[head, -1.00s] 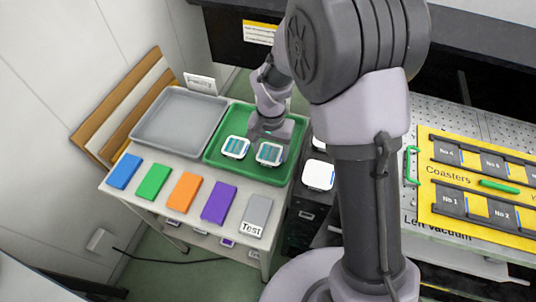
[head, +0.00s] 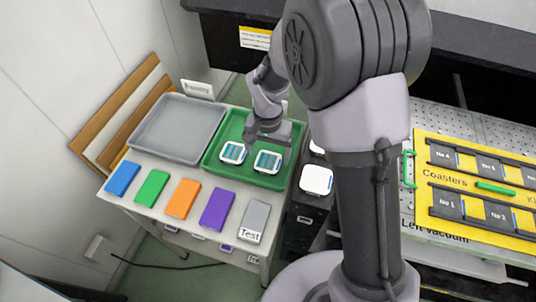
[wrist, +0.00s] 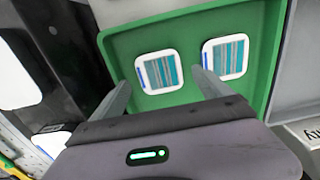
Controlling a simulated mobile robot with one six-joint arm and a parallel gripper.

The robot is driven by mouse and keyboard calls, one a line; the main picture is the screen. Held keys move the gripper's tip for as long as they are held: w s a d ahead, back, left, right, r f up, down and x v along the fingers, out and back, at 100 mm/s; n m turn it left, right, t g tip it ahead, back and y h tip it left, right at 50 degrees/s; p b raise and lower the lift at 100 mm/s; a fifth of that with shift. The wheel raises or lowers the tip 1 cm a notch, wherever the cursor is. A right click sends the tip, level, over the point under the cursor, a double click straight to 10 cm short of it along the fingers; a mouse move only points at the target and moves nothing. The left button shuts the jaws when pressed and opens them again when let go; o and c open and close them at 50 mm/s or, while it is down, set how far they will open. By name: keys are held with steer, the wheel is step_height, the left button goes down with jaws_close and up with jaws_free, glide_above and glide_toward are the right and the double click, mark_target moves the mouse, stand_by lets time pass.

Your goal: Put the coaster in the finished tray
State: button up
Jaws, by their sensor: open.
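The green tray (head: 287,182) lies on the table, with two white square coasters in it, printed with teal stripes. The left coaster (head: 232,153) and the right coaster (head: 267,161) lie flat, side by side and apart. Both show in the wrist view, one nearer my fingers (wrist: 160,72) and one to its right (wrist: 225,57). My gripper (head: 268,140) is over the green tray, just above the right coaster. In the wrist view its two fingers (wrist: 162,84) are spread, with nothing held between them.
An empty grey tray (head: 178,128) lies left of the green tray. Several coloured blocks, including a purple one (head: 217,209) and a grey "Test" one (head: 254,221), line the table's front. A blank white square (head: 316,180) sits on a dark cabinet to the right. A yellow rack (head: 470,179) is farther right.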

step_height(320, 180, up, 10)
steer(key=p, duration=0.3)
step_height(320, 180, up, 8)
steer(key=t, duration=0.1)
glide_above(268, 161)
steer(key=s+d, duration=0.2)
steer(key=s, duration=0.2)
steer(key=s+d+r+t+y, duration=0.1)
steer(key=s+r, duration=0.3)
steer(key=s, duration=0.4)
steer(key=s+d+r+t+y, duration=0.1)
steer(key=s+d+r+t, duration=0.2)
steer(key=s+r, duration=0.2)
steer(key=s, duration=0.3)
steer(key=shift+t, duration=0.4)
